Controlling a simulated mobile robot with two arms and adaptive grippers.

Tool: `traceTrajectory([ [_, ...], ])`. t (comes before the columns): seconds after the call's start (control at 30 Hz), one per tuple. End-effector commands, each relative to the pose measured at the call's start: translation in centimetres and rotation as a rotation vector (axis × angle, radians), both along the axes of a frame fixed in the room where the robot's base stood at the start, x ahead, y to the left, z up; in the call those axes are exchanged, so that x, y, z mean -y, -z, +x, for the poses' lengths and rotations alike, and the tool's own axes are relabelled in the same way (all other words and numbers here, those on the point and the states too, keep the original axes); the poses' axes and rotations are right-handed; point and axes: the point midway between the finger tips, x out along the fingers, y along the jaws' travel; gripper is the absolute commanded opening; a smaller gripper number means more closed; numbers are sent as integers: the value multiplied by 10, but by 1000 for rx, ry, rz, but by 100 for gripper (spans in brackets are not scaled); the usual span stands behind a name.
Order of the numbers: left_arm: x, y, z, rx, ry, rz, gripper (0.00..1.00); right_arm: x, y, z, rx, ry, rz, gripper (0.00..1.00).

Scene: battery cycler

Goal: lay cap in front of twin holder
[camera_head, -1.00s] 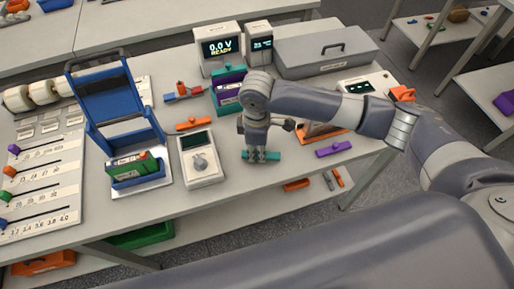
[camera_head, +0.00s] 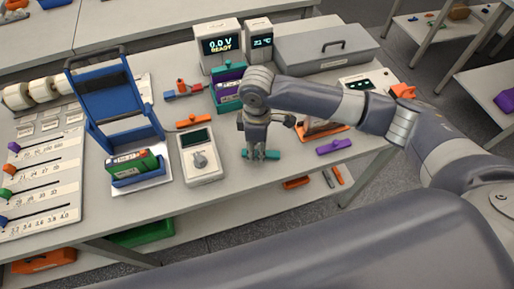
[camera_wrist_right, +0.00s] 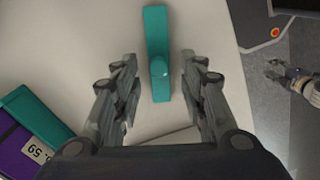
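A teal cap (camera_wrist_right: 158,60), a flat bar with a round knob, lies on the pale bench top. In the head view the cap (camera_head: 273,155) is partly hidden by my right gripper (camera_head: 259,156). In the right wrist view my right gripper (camera_wrist_right: 160,105) is open, with its fingers apart on either side of the cap's knob end and bare bench showing between. The twin holder, with purple and teal parts (camera_head: 228,88), stands behind the gripper. Its corner shows at lower left in the wrist view (camera_wrist_right: 30,120). A grey claw, apparently my left gripper (camera_wrist_right: 283,77), shows beyond the bench edge; its opening is unclear.
A grey meter (camera_head: 201,160) and a blue rack (camera_head: 104,95) stand to the left. A purple cap (camera_head: 334,146) lies to the right, near an orange-based stand (camera_head: 325,128). An orange cap (camera_head: 193,121) lies behind the meter. The bench's front edge is close to the teal cap.

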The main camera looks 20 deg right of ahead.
Motion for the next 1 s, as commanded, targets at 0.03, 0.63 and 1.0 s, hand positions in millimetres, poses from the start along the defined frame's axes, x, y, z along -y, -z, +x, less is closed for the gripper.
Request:
traceTrajectory([
  [0.03, -1, 3, 0, 0, 1, 1, 40, 0, -8, 2, 6, -1, 2, 39],
  [0.63, 0, 20, 3, 5, 1, 0, 40, -1, -108, 0, 3, -2, 1, 39],
  [1.0, -1, 20, 3, 6, 1, 0, 40, 0, -110, 0, 1, -1, 1, 39],
])
